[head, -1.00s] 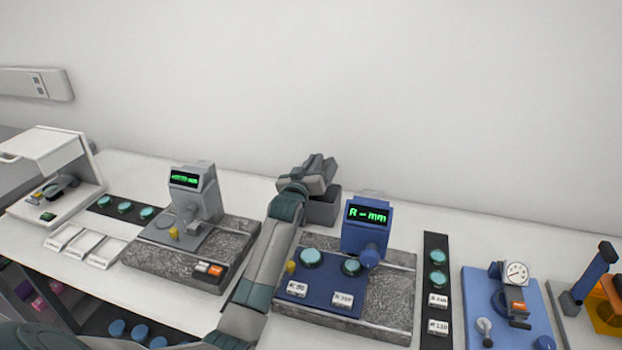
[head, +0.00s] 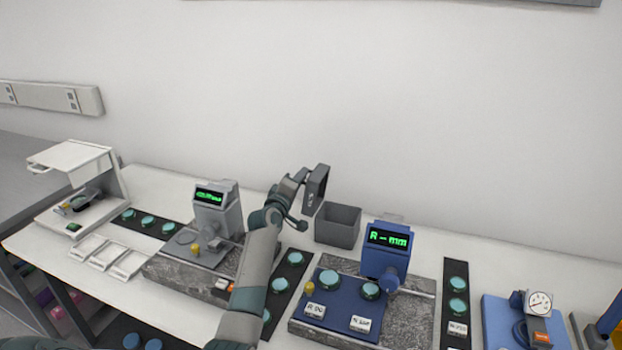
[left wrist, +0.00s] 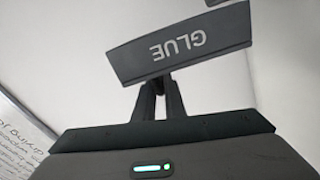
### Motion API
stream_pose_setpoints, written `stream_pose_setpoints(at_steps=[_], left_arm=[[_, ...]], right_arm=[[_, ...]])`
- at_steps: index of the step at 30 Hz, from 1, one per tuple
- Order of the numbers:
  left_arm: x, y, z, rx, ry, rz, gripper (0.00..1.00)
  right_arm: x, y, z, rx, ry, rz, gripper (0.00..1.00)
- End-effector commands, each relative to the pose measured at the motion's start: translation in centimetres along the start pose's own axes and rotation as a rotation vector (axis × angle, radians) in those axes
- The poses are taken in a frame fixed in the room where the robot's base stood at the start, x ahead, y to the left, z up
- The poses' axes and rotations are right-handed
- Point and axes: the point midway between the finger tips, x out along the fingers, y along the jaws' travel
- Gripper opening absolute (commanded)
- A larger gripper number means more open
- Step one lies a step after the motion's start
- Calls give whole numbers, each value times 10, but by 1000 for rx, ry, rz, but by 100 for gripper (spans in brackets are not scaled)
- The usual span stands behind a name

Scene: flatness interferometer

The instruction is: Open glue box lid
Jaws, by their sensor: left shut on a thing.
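The dark grey glue box (head: 338,226) stands at the back of the bench near the wall, with its top open. Its dark lid (head: 317,188) is off the box, held in the air up and to the left of it, tilted on edge. My left gripper (head: 302,180) is shut on the lid. In the left wrist view, the lid (left wrist: 180,45) carries the word GLUE, upside down, and the fingers (left wrist: 160,84) meet its edge. My right gripper is not in view.
A blue instrument (head: 388,250) with a lit display stands right of the box, in front. A grey instrument (head: 213,212) stands to the left. A dark strip with teal discs (head: 280,285) lies between them. The wall (head: 400,130) is close behind.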

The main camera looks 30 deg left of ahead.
Motion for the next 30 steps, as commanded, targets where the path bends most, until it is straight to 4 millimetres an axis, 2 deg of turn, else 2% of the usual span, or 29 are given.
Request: stream_pose_setpoints(at_steps=[3, 12, 27, 28, 30], left_arm=[[0, -10, -8, -85, 3, -2, 0], [0, -24, -17, -217, 2, -2, 0], [0, -27, -18, -240, 1, -4, 0], [0, -27, -18, -240, 1, -4, 15], [0, -26, -17, -240, 1, -4, 27]], right_arm=[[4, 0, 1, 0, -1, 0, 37], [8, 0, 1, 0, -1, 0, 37], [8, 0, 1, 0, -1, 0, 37], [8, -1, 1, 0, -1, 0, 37], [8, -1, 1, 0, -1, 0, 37]])
